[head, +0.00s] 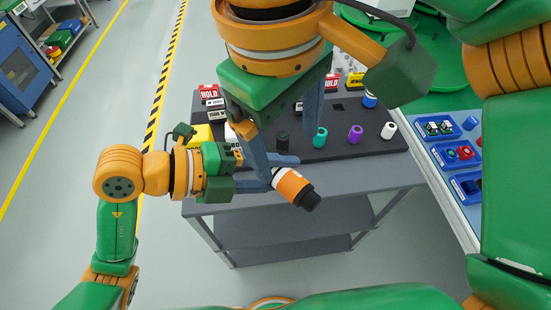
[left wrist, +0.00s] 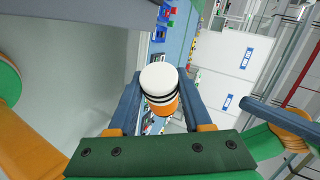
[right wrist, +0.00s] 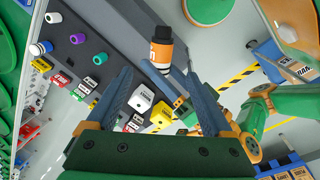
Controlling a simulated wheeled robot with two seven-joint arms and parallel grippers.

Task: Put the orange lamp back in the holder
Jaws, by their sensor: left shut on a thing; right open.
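The orange lamp (head: 292,186) has a black end and a white end and is tilted in front of the grey table's front edge. My left gripper (head: 279,172) is shut on it. The left wrist view shows the lamp's white end (left wrist: 159,77) between the two fingers. My right gripper (right wrist: 160,76) is open and reaches down from above; the lamp (right wrist: 160,52) appears just beyond and between its fingertips, apart or touching I cannot tell. A dark board (head: 350,148) on the table carries a teal (head: 320,137), a purple (head: 355,134) and a white cylinder (head: 388,130). I cannot make out which spot is the holder.
Red-and-white HOLD blocks (head: 209,91) and a yellow block (head: 200,134) stand at the board's left. A blue-capped cylinder (head: 369,101) is farther back. Blue trays (head: 440,128) with small parts lie on the right. The floor left of the table is clear.

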